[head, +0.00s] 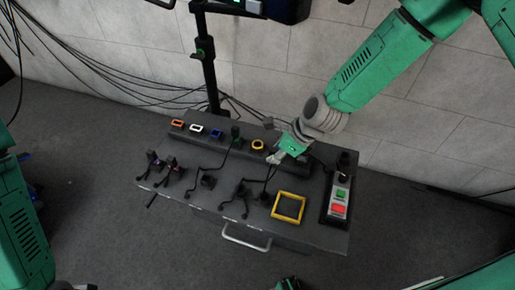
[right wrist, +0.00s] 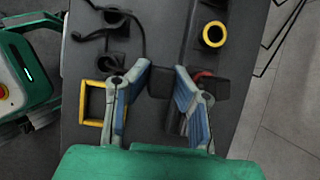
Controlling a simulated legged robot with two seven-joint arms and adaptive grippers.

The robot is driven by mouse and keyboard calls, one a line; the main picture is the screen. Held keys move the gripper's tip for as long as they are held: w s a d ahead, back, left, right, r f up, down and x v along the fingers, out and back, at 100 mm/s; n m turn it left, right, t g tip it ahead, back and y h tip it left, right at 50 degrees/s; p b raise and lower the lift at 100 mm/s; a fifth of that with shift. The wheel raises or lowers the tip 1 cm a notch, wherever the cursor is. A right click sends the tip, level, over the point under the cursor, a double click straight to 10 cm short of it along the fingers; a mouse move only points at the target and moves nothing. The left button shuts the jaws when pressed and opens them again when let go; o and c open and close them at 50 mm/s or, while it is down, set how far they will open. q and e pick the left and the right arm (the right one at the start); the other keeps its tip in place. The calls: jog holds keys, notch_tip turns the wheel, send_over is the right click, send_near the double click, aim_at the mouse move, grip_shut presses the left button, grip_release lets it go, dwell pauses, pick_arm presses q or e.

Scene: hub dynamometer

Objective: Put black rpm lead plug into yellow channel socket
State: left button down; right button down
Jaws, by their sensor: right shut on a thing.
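The yellow channel socket, a round yellow ring (head: 258,145), sits on the raised dark strip at the back of the bench. It also shows at the upper right of the right wrist view (right wrist: 213,34). My right gripper (head: 275,158) is just right of and in front of this socket. In the right wrist view its blue-padded fingers (right wrist: 160,84) are shut on a black plug (right wrist: 160,83), with a dark lead running up from it. The plug is apart from the yellow ring. In the head view the held plug is too small to make out. My left gripper is not in view.
Orange (head: 177,124), white (head: 196,128) and blue (head: 216,134) sockets line the strip. Several black leads lie on the bench. A yellow square frame (head: 277,207) lies at the front, beside a box with green and red buttons (head: 330,216). A reddish ring (right wrist: 203,74) is beside the right finger.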

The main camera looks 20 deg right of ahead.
jog(key=shift+w+a, duration=0.1)
jog(key=shift+a, duration=0.05)
jog(key=w+a, duration=0.3)
jog(key=a, duration=0.2)
jog(key=shift+w+a, duration=0.3)
jog(key=shift+w, duration=0.1)
dwell(0.4)
jog(key=shift+a, duration=0.1)
jog(key=shift+w, duration=0.15)
jog(key=shift+w+d, duration=0.55)
jog(key=shift+w, duration=0.5)
jog(key=shift+w+d, duration=0.5)
jog(key=shift+w, duration=0.5)
jog(key=shift+w+d, duration=0.55)
jog(key=shift+w, duration=0.5)
jog(key=shift+w+d, duration=0.1)
